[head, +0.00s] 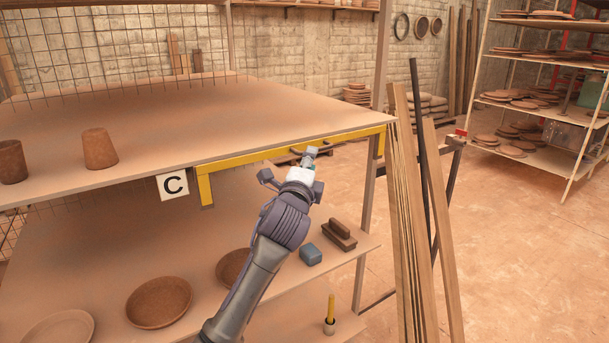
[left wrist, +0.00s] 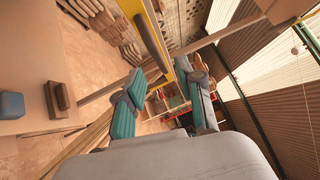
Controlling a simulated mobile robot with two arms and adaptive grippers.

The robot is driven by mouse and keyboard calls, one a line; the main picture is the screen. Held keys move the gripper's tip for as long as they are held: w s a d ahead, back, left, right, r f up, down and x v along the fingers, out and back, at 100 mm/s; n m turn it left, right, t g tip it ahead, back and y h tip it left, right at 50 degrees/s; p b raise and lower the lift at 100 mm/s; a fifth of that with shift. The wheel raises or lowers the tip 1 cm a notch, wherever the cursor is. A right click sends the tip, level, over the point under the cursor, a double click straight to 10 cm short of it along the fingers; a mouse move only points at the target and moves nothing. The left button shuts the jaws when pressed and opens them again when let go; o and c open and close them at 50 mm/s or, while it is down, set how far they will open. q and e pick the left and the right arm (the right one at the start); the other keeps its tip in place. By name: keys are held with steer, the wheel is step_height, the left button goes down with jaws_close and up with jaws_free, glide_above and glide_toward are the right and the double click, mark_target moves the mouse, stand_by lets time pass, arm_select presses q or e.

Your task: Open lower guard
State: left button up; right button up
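The yellow guard (head: 255,156) is a frame under the front edge of the upper shelf, with short legs at both ends. It also shows in the left wrist view as a yellow strip (left wrist: 183,68). A dark bar, apparently its handle (left wrist: 152,38), runs alongside the strip there. My left gripper (head: 309,160) is in front of the guard, right of its middle, and partly hides it. In the left wrist view its teal fingers (left wrist: 168,90) are spread apart with nothing clearly held between them. Contact with the handle cannot be told. My right gripper is not in view.
A "C" sign (head: 173,185) hangs left of the guard. Clay pots (head: 100,149) stand on the upper shelf (head: 230,105). Bowls (head: 159,302), a blue block (head: 311,254) and a brush (head: 340,235) sit below. Planks (head: 405,220) lean at the right.

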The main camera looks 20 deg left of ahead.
arm_select(q)
steer(key=s, duration=0.6)
steer(key=shift+d+f, duration=0.35)
steer(key=shift+f, duration=0.05)
steer(key=s+f+n+g+h+b, duration=0.2)
steer(key=f+n+g, duration=0.45)
steer(key=f, duration=3.65)
steer(key=s+a+f+n+g+b, duration=0.1)
steer(key=s+f+n+g, duration=0.55)
steer(key=s+f, duration=2.5)
steer(key=s+f+n+g, duration=0.1)
steer(key=s+f, duration=0.3)
steer(key=s, duration=0.8)
steer(key=s+f+n+g+b, duration=0.1)
steer(key=s+f+g, duration=0.3)
steer(key=s, duration=0.8)
steer(key=shift+s+a+f+n, duration=0.3)
steer(key=shift+a+f+n, duration=0.05)
steer(key=shift+n, duration=0.05)
